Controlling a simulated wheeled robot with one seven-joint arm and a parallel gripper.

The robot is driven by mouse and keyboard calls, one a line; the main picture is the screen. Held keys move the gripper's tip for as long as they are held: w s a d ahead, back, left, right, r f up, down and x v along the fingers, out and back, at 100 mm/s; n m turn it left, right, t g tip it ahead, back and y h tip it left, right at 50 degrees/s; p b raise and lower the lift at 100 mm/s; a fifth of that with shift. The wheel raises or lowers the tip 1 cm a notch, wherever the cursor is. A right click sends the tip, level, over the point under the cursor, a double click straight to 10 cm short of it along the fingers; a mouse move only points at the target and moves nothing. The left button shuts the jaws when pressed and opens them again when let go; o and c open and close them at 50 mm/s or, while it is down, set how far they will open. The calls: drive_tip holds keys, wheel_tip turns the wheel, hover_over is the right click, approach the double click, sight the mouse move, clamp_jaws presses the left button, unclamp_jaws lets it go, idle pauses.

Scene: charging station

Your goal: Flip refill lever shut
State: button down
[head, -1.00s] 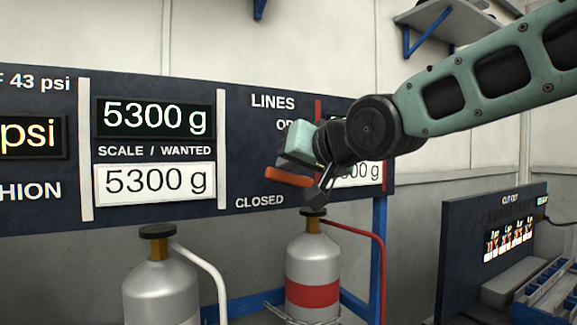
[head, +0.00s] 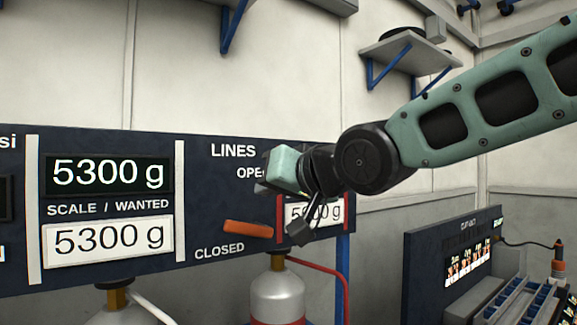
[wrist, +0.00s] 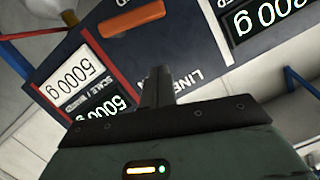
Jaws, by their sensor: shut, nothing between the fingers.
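The orange lever (head: 248,229) lies almost level on the dark panel, just above and right of the word CLOSED. It also shows at the top of the wrist view (wrist: 131,18). My gripper (head: 263,188) is above the lever near the word OPEN, which it partly covers. In the wrist view its dark fingers (wrist: 158,75) are together and empty, pointing at the panel. A visible gap separates them from the lever.
The dark panel (head: 205,180) bears weight displays, two reading 5300 g (head: 108,174). Gas cylinders (head: 277,295) with a red hose stand below it. A cut-out station (head: 425,255) stands at the lower right. A shelf (head: 405,50) hangs above.

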drive_tip(key=p+v, duration=0.3)
drive_tip(key=v, duration=0.2)
drive_tip(key=shift+s, duration=0.1)
